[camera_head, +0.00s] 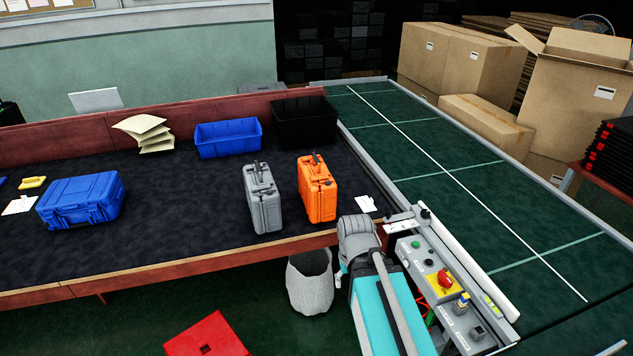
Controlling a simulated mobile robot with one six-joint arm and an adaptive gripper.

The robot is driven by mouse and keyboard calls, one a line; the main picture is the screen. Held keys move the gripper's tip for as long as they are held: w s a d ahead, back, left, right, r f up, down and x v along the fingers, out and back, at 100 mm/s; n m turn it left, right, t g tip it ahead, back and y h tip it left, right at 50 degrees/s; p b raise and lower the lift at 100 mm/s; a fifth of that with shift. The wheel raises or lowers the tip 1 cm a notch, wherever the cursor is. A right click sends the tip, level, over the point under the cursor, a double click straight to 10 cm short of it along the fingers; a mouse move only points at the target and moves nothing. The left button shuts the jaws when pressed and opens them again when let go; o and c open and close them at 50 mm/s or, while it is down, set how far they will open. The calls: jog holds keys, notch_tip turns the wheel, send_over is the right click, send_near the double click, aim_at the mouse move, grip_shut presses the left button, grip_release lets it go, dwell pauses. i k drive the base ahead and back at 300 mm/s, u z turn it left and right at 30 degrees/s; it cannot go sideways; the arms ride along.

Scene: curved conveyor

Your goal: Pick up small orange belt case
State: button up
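The small orange case (317,190) stands upright on the dark belt surface (190,205), near its front edge. Its dark handle is on top. A grey case (262,200) of similar size stands upright just to its left, with a narrow gap between them. A larger blue case (81,201) lies flat further left. My gripper cannot be made out in the head view. A grey and teal part, likely my arm, shows below and to the right of the orange case. Nothing is seen touching the orange case.
A blue bin (229,139) and a black bin (303,122) stand behind the cases. A white paper (366,204) lies right of the orange case. A control panel (445,280) borders the green conveyor (440,165). A grey waste bin (310,284) stands on the floor in front.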

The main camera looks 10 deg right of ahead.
aim_at(318, 189)
jog(key=z, duration=0.4)
jog(key=i, duration=1.85)
jog(key=u, duration=0.85)
